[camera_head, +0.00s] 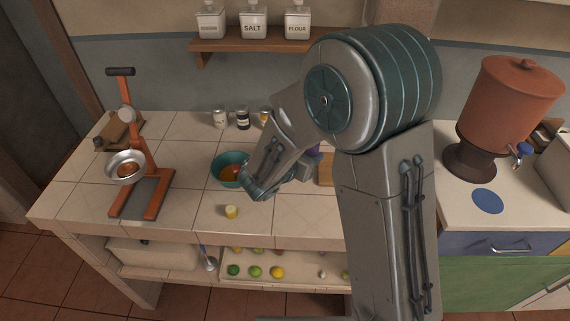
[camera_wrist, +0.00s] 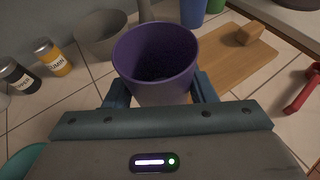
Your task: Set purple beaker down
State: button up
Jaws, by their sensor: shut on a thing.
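The purple beaker (camera_wrist: 155,62) is upright in the middle of the wrist view, with its open dark mouth showing. My gripper (camera_wrist: 160,90) is shut on it, one blue finger on each side. I cannot tell whether its base touches the tiled counter, because the base is hidden behind my gripper. In the head view my arm covers most of that spot, and only a small purple patch (camera_head: 315,150) shows beside it.
A wooden board (camera_wrist: 232,58) lies right of the beaker, with blue (camera_wrist: 193,12) and green cups behind. A grey bowl (camera_wrist: 101,32) and spice jars (camera_wrist: 52,56) stand to the left. A teal bowl (camera_head: 218,172) and yellow piece (camera_head: 231,211) are on the counter.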

jog(key=a+f, duration=0.1)
jog(key=w+a+f, duration=0.1)
jog(key=a, duration=0.1)
jog(key=w+a, duration=0.1)
jog(key=shift+a+f+p, duration=0.25)
jog(key=shift+f+p, duration=0.15)
jog(key=shift+w+a+f, duration=0.1)
jog(key=shift+a+f, duration=0.15)
jog(key=shift+f, duration=0.05)
jog(key=shift+f+p, duration=0.35)
jog(key=shift+f, duration=1.55)
jog(key=shift+f, duration=0.15)
jog(key=o, duration=1.2)
